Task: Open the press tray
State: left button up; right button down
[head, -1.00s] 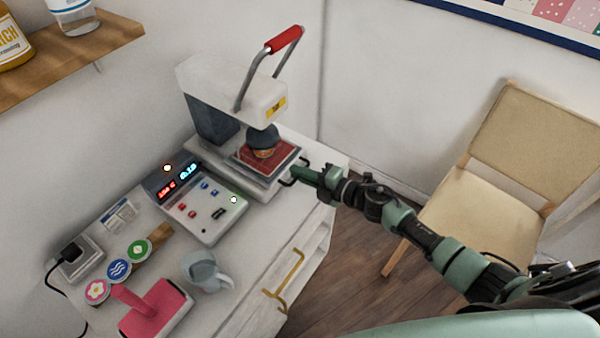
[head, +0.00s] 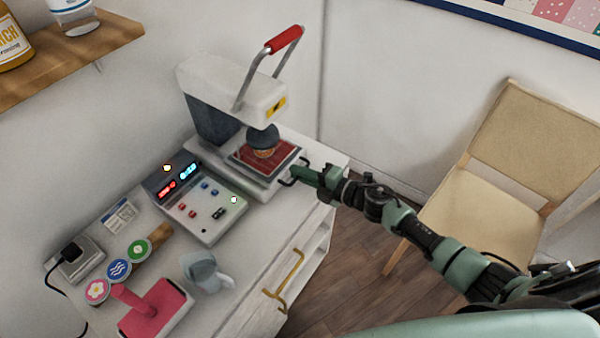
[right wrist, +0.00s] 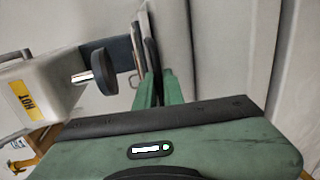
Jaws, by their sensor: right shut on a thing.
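The heat press (head: 232,88) stands on the white cabinet, with a red-gripped lever (head: 284,40) raised on top. Its press tray (head: 262,180) lies under the head, with a red pad (head: 252,163) on it. A dark round part sits above the pad and hides some of it. A thin black handle (head: 286,183) sticks out of the tray's right side. My right gripper (head: 297,173) is shut on this handle. In the right wrist view the press head (right wrist: 32,88) with its HOT label is at left; the handle cannot be made out there. My left gripper is out of view.
A control box (head: 207,212) with lit displays sits beside the press. A brass handle (head: 284,282) juts from the cabinet front. A chair (head: 480,205) stands right, past open floor.

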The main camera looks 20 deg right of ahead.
dwell(0.5)
jog(key=f+v, duration=0.3)
jog(key=v, duration=1.1)
jog(key=shift+s+d, duration=0.15)
jog(key=shift+s, duration=0.25)
jog(key=c, duration=1.5)
grip_release()
jog(key=shift+w, duration=0.15)
jog(key=shift+c, duration=0.2)
pick_arm(q)
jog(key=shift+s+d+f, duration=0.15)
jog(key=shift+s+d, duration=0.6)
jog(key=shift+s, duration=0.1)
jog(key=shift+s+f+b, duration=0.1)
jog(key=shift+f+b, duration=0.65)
jog(key=shift+b, duration=0.2)
pick_arm(e)
jog(key=v, duration=0.8)
